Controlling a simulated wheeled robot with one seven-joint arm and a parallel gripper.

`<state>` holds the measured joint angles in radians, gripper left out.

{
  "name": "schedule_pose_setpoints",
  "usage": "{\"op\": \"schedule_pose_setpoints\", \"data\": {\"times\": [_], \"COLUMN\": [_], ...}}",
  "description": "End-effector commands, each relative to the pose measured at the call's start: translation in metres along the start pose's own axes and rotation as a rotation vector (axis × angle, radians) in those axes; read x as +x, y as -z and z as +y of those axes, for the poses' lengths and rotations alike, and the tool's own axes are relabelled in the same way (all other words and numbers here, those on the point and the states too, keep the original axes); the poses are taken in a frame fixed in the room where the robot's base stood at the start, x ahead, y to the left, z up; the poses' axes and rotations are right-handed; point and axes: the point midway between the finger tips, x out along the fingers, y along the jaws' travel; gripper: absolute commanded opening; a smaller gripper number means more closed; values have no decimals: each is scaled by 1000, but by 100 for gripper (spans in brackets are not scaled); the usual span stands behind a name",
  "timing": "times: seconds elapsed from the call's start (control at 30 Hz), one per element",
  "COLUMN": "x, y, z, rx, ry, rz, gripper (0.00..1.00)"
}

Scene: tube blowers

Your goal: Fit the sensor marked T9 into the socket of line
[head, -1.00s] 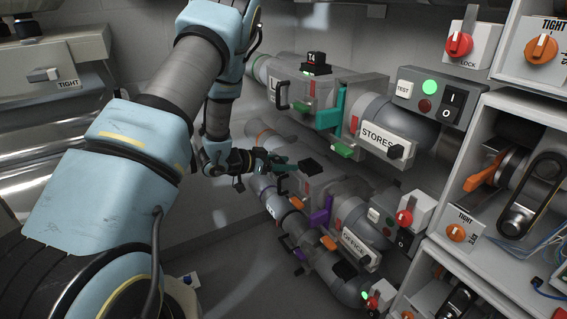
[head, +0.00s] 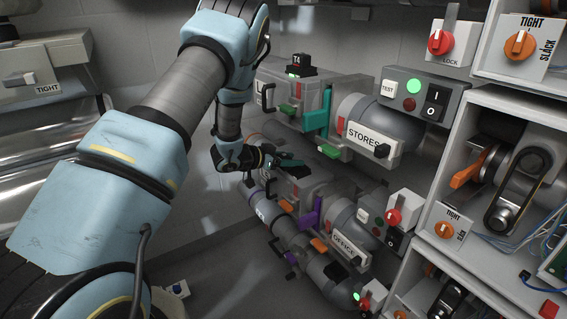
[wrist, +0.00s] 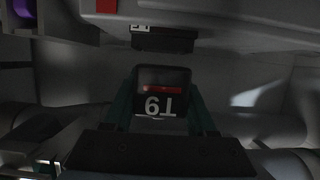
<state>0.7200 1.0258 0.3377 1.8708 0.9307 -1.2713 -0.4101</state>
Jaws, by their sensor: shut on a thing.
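My gripper (head: 291,161) is in the middle of the head view, low in front of the pipework and below the STORES line. In the wrist view its two dark green fingers (wrist: 162,92) are shut on a black sensor (wrist: 162,104). The sensor's white T9 mark reads upside down, with a red band above it. Ahead of the sensor is a dark block (wrist: 162,40) with a small, partly hidden white label, under a grey housing. I cannot tell whether it is a socket. The head view does not show the held sensor clearly.
The upper line is marked STORES (head: 369,136) and carries a black T4 unit (head: 298,65) and a green lever (head: 317,114). The lower line is marked OFFICE (head: 344,246), with a purple lever (head: 310,214). Grey cabinets (head: 478,104) with orange knobs stand at right.

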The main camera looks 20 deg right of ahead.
Motion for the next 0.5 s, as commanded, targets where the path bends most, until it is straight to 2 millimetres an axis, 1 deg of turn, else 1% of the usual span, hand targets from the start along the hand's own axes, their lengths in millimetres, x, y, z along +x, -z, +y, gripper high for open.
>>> {"op": "schedule_pose_setpoints", "data": {"times": [0.03, 0.5], "x": [6, 48], "y": [2, 17], "z": [1, 1], "rx": [1, 2], "ry": [-3, -3], "rz": [2, 2], "gripper": [1, 1]}}
